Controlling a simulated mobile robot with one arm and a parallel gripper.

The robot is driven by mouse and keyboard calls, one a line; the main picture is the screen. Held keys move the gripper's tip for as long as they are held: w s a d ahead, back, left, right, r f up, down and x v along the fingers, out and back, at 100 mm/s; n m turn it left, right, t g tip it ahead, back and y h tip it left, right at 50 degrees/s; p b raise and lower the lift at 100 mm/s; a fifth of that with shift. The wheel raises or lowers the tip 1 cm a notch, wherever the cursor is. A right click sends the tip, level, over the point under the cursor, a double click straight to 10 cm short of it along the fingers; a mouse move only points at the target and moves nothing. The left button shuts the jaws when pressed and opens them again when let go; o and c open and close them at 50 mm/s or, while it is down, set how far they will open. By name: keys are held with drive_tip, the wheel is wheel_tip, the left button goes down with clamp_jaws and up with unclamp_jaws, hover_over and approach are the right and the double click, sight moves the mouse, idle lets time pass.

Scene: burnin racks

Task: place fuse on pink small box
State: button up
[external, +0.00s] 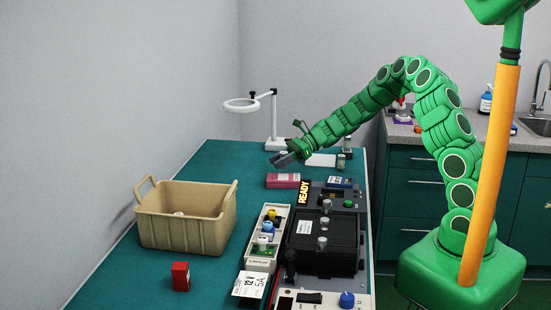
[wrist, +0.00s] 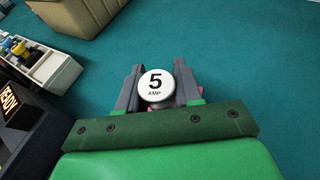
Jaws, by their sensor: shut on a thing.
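The fuse has a round white cap marked "5 AMP" and shows in the wrist view (wrist: 155,85) between the two grey fingers. My gripper (wrist: 157,88) is shut on it. In the external view my gripper (external: 283,159) is over the teal bench, just above the pink small box in the picture. The pink small box (external: 283,181) lies flat on the bench. Only slivers of pink show past the fingers in the wrist view (wrist: 201,90). The fuse's lower part is hidden, and I cannot tell whether it touches the box.
A grey test unit with a lit READY sign (external: 304,193) stands right of the pink box. A white rack (external: 262,262) with several coloured parts, a tan crate (external: 187,231) and a red block (external: 180,277) are nearer. A magnifier lamp (external: 272,120) stands behind.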

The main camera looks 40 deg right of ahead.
sight(279, 177)
drive_tip(key=shift+f, duration=1.55)
drive_tip(key=shift+f, duration=0.1)
drive_tip(key=o, duration=1)
drive_tip(key=shift+o, duration=0.2)
drive_tip(key=shift+d+r, duration=0.1)
drive_tip(key=shift+r, duration=0.1)
drive_tip(key=v, duration=1.1)
drive_tip(key=shift+d+r, duration=0.2)
drive_tip(key=shift+d, duration=0.15)
